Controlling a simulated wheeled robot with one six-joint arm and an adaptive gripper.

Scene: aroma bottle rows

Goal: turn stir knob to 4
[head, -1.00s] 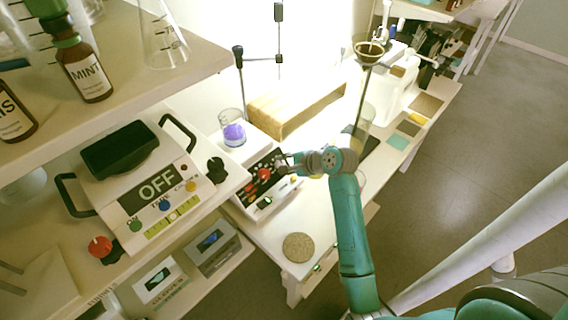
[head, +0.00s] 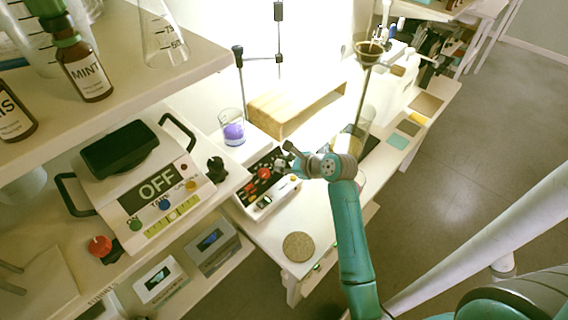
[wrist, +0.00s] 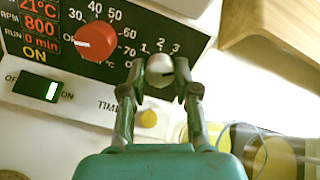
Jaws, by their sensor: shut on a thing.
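The stirrer hotplate's black front panel (head: 260,178) faces my arm on the white bench. In the wrist view its silver stir knob (wrist: 160,70) sits between my two fingertips, with marks 1, 2 and 3 showing above it. A dark pointer line on the knob points right, slightly downward; the right finger hides the dial there, and no 4 is visible. My gripper (wrist: 160,82) is shut on the knob. In the head view my gripper (head: 290,149) is at the panel's right end, and the knob cannot be made out.
The red heat knob (wrist: 97,41) is left of the stir knob. The on/off switch (wrist: 45,90) and a yellow button (wrist: 147,119) lie below. A beaker of purple liquid (head: 234,132) stands on the plate. A wooden block (head: 290,107) is behind.

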